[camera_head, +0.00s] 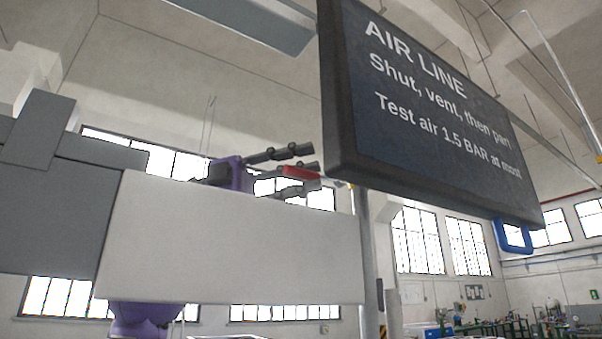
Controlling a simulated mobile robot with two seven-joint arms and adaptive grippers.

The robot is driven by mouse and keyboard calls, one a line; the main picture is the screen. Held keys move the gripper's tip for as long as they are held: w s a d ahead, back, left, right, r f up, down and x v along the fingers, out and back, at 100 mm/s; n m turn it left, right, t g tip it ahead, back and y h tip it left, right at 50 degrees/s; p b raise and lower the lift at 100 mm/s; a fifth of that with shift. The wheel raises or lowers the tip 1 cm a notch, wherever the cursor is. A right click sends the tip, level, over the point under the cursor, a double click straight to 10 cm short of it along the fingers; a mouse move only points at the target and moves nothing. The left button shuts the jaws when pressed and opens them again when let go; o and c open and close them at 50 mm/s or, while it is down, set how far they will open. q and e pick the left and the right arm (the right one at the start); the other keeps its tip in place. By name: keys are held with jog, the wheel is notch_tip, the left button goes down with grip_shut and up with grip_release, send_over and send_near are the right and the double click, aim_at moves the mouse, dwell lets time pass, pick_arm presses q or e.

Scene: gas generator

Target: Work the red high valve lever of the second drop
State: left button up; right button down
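The red lever (300,172) shows small, just left of the dark sign. My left gripper (305,168) has a purple body and dark fingers pointing right. Its fingers are spread, one above and one below the red lever, with the lever between them in the picture. I cannot tell whether any finger touches it. The lever's valve body and far end are not clear, near the sign's left edge. My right gripper is not in view.
A large dark sign (440,115) headed AIR LINE hangs close at upper right. A blue loop (513,237) shows below it. A vertical pipe (368,270) stands beneath the sign. A large pale block (230,238) hides much of the left. Workbenches (500,328) are far off.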

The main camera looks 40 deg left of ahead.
aim_at(307, 171)
pick_arm(q)
grip_shut()
jog(key=shift+r+n+y, duration=0.5)
jog(key=shift+w+r+n+g+y, duration=0.1)
jog(key=shift+r+n+g+y, duration=0.3)
jog(key=shift+r+n+y, duration=0.15)
jog(key=shift+w+d+r+n+g+y, duration=0.15)
jog(key=shift+w+r+n+g+y, duration=0.15)
jog(key=shift+r+n+y, duration=0.3)
jog(key=shift+n, duration=0.25)
jog(key=shift+w+y, duration=0.1)
jog(key=shift+y, duration=0.15)
